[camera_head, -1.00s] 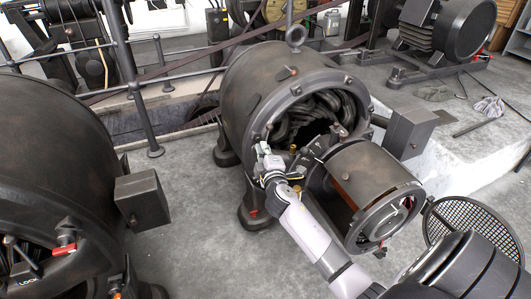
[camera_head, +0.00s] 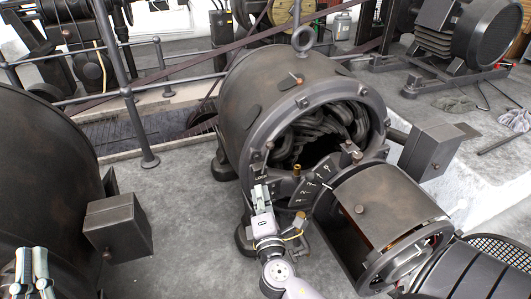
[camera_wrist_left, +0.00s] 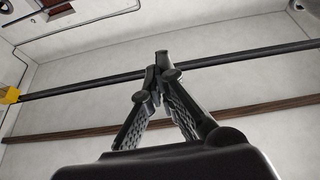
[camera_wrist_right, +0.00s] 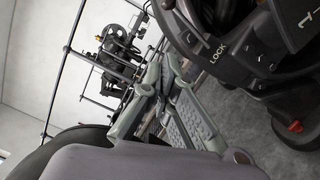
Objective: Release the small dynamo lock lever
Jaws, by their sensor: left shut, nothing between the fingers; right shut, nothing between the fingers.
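The small dynamo (camera_head: 235,90) stands in the middle with its front open. Its front ring carries a "LOCK" marking (camera_head: 261,177) at the lower left, which also shows in the right wrist view (camera_wrist_right: 215,52). A small dark lever (camera_head: 267,147) appears to stand on the ring just above the marking; its exact setting is hard to tell. My right gripper (camera_head: 261,188) is shut and empty, just below the marking; its crossed fingers show in the right wrist view (camera_wrist_right: 163,75), beside the ring. My left gripper (camera_head: 31,252) is shut and empty at the lower left, far from the small dynamo.
A cylindrical part (camera_head: 385,205) sits in front of the small dynamo's opening at right. A dark box (camera_head: 432,150) juts out beside it. A large dark dynamo (camera_head: 45,180) with a box (camera_head: 118,225) fills the left. Grey floor (camera_head: 185,215) between them is clear.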

